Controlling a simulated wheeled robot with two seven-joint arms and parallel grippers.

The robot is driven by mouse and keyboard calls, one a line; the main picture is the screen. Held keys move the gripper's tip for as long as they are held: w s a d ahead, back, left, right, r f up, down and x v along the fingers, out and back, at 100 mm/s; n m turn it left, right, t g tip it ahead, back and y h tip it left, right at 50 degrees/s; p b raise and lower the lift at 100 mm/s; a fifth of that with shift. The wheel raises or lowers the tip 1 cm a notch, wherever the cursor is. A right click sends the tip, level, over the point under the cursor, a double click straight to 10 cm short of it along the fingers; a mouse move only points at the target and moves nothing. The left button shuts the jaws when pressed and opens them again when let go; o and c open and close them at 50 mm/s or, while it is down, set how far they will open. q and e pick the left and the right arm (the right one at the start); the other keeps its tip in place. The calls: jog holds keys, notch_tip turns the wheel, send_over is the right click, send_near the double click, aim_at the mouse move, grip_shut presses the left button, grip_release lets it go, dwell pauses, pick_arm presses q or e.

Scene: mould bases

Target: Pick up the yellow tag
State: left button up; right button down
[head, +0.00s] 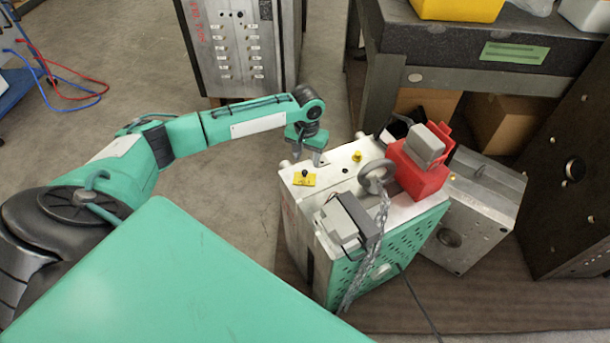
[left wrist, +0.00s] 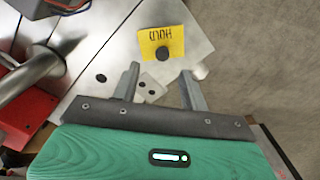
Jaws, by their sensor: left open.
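The yellow tag (head: 303,180) lies flat near the left corner of the metal mould base's top (head: 327,180), with a small dark knob on it. In the left wrist view the tag (left wrist: 158,37) carries dark lettering, and the round dark knob (left wrist: 162,54) sits at its lower edge. My left gripper (head: 307,157) is above the mould base, just behind the tag in the head view. In the left wrist view its two fingers (left wrist: 160,74) are spread with nothing between them, and the tag is beyond the tips. My right gripper is not in view.
On the mould base are a steel ring with a chain (head: 376,176), a grey clamp-like block (head: 350,220), a red box (head: 415,175) and a small yellow piece (head: 357,156). A metal cabinet (head: 240,50) stands behind. Open floor (head: 230,170) is at left.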

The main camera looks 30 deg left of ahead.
aim_at(305, 171)
pick_arm(q)
jog(key=shift+s+a+f, duration=0.1)
jog(key=shift+f, duration=1.25)
jog(key=shift+s+f, duration=0.1)
jog(key=shift+f, duration=1.2)
grip_shut()
